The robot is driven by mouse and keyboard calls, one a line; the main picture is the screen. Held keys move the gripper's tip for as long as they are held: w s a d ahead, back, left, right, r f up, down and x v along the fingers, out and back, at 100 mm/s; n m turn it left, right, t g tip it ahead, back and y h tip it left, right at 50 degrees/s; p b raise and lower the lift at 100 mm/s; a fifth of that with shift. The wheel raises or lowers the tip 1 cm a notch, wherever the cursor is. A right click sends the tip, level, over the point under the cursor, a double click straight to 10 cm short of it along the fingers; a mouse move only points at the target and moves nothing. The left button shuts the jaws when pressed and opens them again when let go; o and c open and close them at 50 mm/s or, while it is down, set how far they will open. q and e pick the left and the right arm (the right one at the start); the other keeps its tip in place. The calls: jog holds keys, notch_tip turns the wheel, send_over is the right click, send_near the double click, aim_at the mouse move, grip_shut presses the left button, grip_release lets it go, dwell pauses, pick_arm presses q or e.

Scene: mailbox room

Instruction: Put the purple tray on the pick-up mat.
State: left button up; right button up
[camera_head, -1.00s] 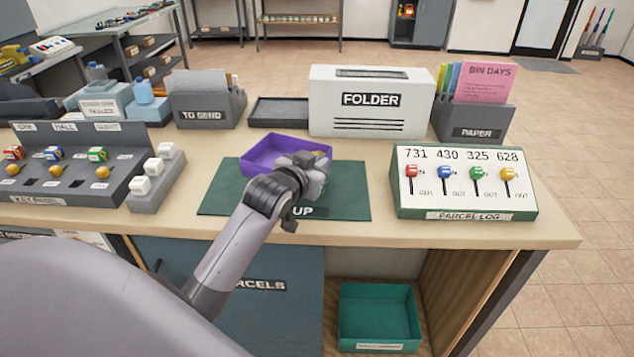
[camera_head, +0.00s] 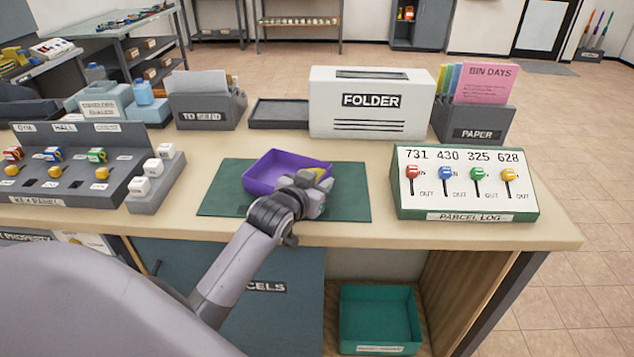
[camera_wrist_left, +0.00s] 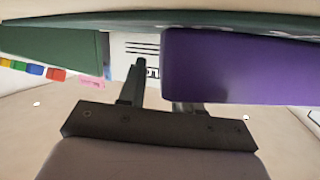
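My left gripper (camera_head: 318,181) is at the tray's front right corner. In the left wrist view the tray (camera_wrist_left: 240,70) fills the right side and hides the tip of one finger. The other finger (camera_wrist_left: 132,82) stands clear of the tray with a visible gap, so the gripper looks open. A small yellow patch shows by the fingers; I cannot tell what it is. My right gripper is not in view.
A white folder box (camera_head: 370,118) and a dark flat tray (camera_head: 278,114) stand behind the mat. The parcel log board (camera_head: 465,205) is to the right, the key panel (camera_head: 70,195) to the left. A teal bin (camera_head: 378,317) is below the counter.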

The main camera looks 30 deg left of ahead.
pick_arm(q)
jog(key=shift+r, duration=0.15)
jog(key=v, duration=1.2)
dwell(0.3)
jog(key=s+d+f+m+g+h, duration=0.1)
jog(key=s+d+f+g, duration=0.3)
jog(key=s, duration=0.3)
jog(key=s+d+f+m+g+h, duration=0.1)
jog(key=s+d+f+g, duration=0.15)
jog(key=s+f, duration=0.35)
jog(key=s+d+f+g, duration=0.3)
jog(key=s+f+g, duration=0.1)
jog(key=s, duration=0.4)
jog(key=w+d+f+t+h, duration=0.2)
jog(key=w+f+t, duration=0.4)
jog(key=f, duration=0.3)
jog(key=shift+d+m, duration=0.4)
jog(key=shift+d, duration=0.1)
jog(key=shift+t, duration=0.25)
